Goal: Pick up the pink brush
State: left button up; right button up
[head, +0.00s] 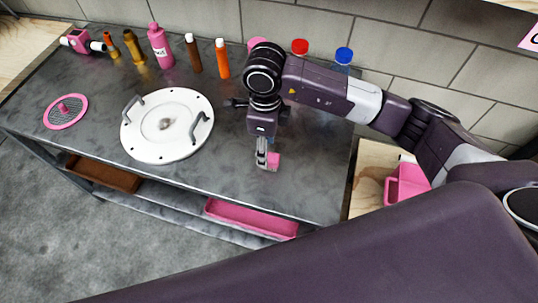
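A small pink block-shaped thing (273,161), which may be the pink brush, is at the fingertips of my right gripper (264,160), low over the grey workbench (225,172). The gripper points down and covers part of it. I cannot tell whether the fingers are closed on it or only beside it, nor whether it touches the bench. No bristles can be made out. My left gripper is not in view.
A white round plate with two handles (150,140) and a pink mesh disc (66,112) lie to the left. Several bottles, including a pink one (160,48), line the back by the tiled wall. A pink tray (250,219) sits on the lower shelf.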

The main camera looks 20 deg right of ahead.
aim_at(270, 157)
jog(key=f, duration=0.1)
jog(key=f+p, duration=0.1)
jog(key=d+f, duration=0.1)
jog(key=shift+s+f+p, duration=0.15)
jog(key=shift+s+p, duration=0.1)
jog(key=shift+p, duration=0.05)
jog(key=shift+w+f, duration=0.2)
jog(key=shift+f, duration=0.65)
jog(key=c, duration=1.2)
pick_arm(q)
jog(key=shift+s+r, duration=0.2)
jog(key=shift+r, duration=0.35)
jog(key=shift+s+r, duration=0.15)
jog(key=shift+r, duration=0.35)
pick_arm(e)
jog(key=shift+c, duration=0.2)
jog(key=shift+r, duration=0.1)
